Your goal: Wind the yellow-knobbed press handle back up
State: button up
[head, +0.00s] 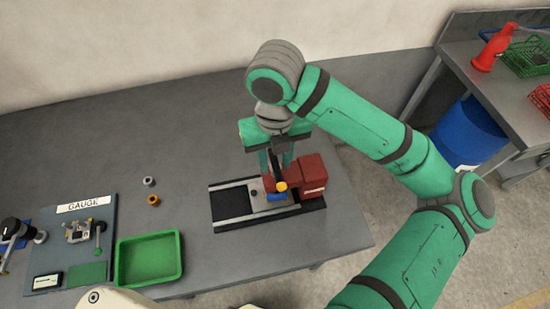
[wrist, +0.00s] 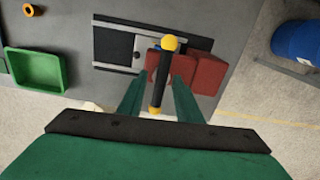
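The press (head: 312,170) is a red block on a dark base with pale rails, at the table's right part. Its black handle (wrist: 160,78) has a yellow ball knob (wrist: 169,43) at its far end in the wrist view. The knob also shows low in front of the press in the head view (head: 281,187). My gripper (wrist: 160,76) is open, with one finger on each side of the handle and a visible gap on both sides. In the head view, my gripper (head: 274,163) points down over the press and hides part of the handle.
A blue piece (head: 276,197) lies beside the knob. A green tray (head: 148,258), a gauge board (head: 100,215) and two small rings (head: 153,200) are to the left. A blue barrel (head: 468,133) stands beyond the table's right edge. The table behind the tray is mostly clear.

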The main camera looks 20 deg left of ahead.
jog(key=shift+r, duration=3.55)
jog(key=shift+w, duration=0.15)
